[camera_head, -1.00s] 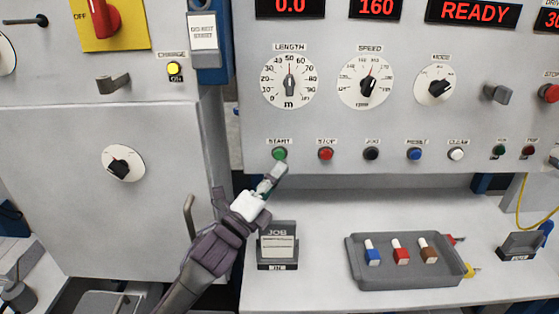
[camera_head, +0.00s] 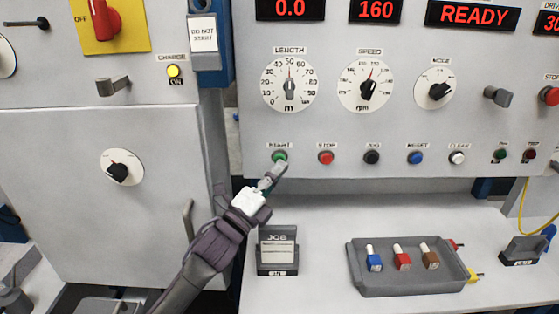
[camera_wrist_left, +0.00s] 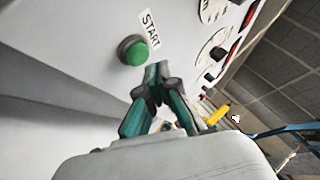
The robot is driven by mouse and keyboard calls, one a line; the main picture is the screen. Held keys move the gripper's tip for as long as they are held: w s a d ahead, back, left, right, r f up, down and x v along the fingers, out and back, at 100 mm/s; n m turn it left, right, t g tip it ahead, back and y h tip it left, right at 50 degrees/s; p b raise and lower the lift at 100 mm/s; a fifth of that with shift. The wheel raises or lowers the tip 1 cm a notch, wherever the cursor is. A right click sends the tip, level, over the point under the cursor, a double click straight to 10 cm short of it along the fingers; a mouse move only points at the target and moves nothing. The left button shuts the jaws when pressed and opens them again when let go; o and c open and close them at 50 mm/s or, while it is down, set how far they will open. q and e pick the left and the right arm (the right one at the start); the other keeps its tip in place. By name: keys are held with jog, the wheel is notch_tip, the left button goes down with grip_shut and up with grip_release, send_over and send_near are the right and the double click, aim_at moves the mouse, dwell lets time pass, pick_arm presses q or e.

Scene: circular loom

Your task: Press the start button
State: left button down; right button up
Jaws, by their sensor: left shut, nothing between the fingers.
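The green start button (camera_head: 279,156) sits under the START label at the lower left of the control panel (camera_head: 330,125). My left gripper (camera_head: 280,169) is shut and empty, with its fingertips just below the button in the head view. In the left wrist view the green button (camera_wrist_left: 133,50) is beside and slightly left of the closed fingertips (camera_wrist_left: 158,70). A small gap shows between them there; contact cannot be seen. My right gripper is in neither view.
A red stop button (camera_head: 325,157) and several other buttons line the panel to the right. Below, a JOB card holder (camera_head: 278,250) and a grey tray (camera_head: 368,287) with small coloured pieces stand on the ledge. A grey cabinet (camera_head: 90,220) stands at left.

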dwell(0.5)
pick_arm(q)
jog(key=shift+w, duration=0.15)
jog(key=shift+w, duration=0.25)
jog(key=shift+w+b, duration=0.45)
jog(key=shift+b, duration=0.05)
dwell(0.8)
jog(key=shift+s, duration=0.2)
jog(key=shift+s+p, duration=0.35)
jog(key=shift+s, duration=0.35)
